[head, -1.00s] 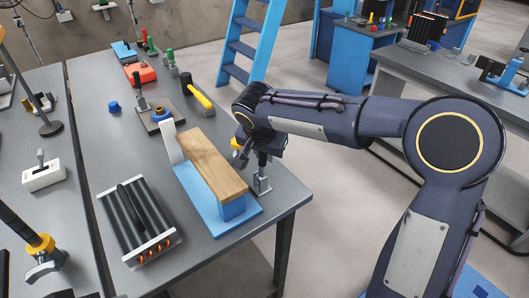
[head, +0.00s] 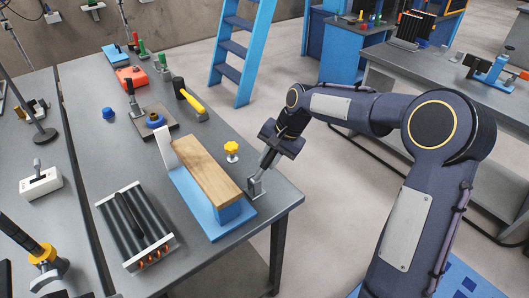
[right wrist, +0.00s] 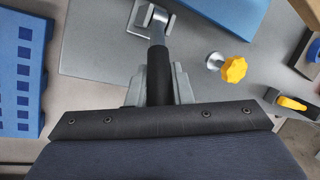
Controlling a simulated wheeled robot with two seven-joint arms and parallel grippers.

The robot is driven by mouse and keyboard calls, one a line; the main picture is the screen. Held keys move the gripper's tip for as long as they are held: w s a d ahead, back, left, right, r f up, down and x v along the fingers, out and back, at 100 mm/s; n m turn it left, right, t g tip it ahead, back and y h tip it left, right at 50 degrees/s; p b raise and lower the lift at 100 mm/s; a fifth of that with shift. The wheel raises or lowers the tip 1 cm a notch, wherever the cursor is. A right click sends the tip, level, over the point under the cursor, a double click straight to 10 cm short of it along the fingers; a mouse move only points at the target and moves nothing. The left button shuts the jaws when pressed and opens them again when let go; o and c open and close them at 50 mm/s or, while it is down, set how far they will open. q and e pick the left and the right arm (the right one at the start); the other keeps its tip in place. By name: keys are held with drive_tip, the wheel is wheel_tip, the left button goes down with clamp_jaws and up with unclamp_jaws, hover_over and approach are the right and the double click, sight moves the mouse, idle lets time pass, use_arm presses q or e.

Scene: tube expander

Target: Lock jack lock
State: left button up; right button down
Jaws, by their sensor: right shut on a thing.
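A small metal lever (head: 264,168) stands on a grey bracket (head: 255,188) at the table's right edge, beside the blue stand. It leans up and to the right. My right gripper (head: 272,149) is at its upper end. In the right wrist view, the fingers (right wrist: 157,88) are shut around the lever's black grip (right wrist: 159,72), and the bracket (right wrist: 150,19) shows at the top. A yellow star knob (head: 231,147) on a metal stem stands behind the lever, apart from the gripper; it also shows in the right wrist view (right wrist: 233,69). My left gripper is not in view.
A wooden board (head: 205,170) lies on a blue stand (head: 207,212) left of the lever. A black-tubed heater (head: 137,226), a yellow-handled hammer (head: 190,97) and a red box (head: 132,77) are on the same table (head: 90,155).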

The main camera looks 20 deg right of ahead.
drive_tip(key=f+y, duration=0.1)
drive_tip(key=d+f+y, duration=0.1)
drive_tip(key=y, duration=0.1)
drive_tip(key=g+y+p, duration=0.1)
drive_tip(key=shift+w+d+f+m, duration=0.3)
drive_tip(key=shift+w+d+f, duration=0.05)
drive_tip(key=shift+d+f, duration=0.05)
drive_tip(key=shift+d+f+m+g+y, duration=0.15)
drive_tip(key=shift+f+g+y, duration=0.15)
drive_tip(key=shift+f+y, duration=0.5)
drive_tip(key=shift+d+f+m+g+y, duration=0.15)
drive_tip(key=shift+f+g+y, duration=0.2)
drive_tip(key=shift+y, duration=0.75)
drive_tip(key=shift+a+f, duration=0.1)
drive_tip(key=c, duration=1.3)
unclamp_jaws()
drive_tip(key=b+v, duration=0.1)
drive_tip(key=v, duration=0.6)
drive_tip(key=shift+d, duration=0.4)
